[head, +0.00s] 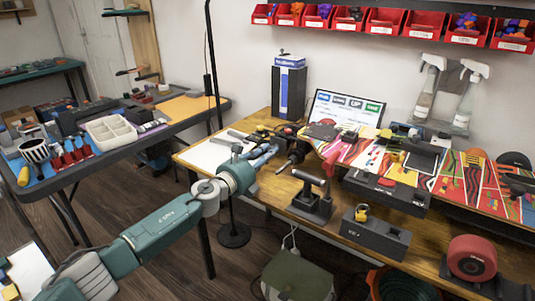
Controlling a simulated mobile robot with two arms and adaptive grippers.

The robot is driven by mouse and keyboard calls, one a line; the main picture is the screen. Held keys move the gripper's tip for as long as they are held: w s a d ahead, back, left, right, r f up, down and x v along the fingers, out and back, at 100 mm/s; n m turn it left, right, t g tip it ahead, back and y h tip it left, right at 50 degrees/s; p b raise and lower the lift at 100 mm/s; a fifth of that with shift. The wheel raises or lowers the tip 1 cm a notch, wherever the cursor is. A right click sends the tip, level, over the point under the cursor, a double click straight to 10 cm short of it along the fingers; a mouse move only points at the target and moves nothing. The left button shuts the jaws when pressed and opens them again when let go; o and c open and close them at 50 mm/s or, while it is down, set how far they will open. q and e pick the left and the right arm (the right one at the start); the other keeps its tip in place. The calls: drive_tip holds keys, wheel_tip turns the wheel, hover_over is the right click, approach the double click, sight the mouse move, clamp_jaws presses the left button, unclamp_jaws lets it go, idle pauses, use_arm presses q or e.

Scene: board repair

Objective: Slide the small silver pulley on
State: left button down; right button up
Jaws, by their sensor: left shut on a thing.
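My left arm reaches in from the lower left to the left end of the wooden workbench (440,235). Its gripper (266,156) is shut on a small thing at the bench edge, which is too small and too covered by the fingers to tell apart. A dark tool-like part (294,157) is just to the right of the fingertips; I cannot tell if they touch. I cannot make out the small silver pulley clearly. My right gripper is not in view.
A black stand with a roller (312,195), a dark block (375,238) and a red wheel (472,258) stand along the front edge. Brightly patterned boards (395,160) lie behind. A blue-black box (289,88) stands at the back left. Red bins (403,22) hang above.

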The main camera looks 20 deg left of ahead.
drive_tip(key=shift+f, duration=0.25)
use_arm(q)
drive_tip(key=shift+w, duration=0.15)
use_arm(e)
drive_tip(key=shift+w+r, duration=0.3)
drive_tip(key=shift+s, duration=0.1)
use_arm(q)
drive_tip(key=c, duration=1.5)
unclamp_jaws()
drive_tip(key=shift+c, duration=0.2)
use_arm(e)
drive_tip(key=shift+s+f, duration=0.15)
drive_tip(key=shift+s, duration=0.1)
use_arm(q)
drive_tip(key=shift+c, duration=0.2)
drive_tip(key=shift+c, duration=0.8)
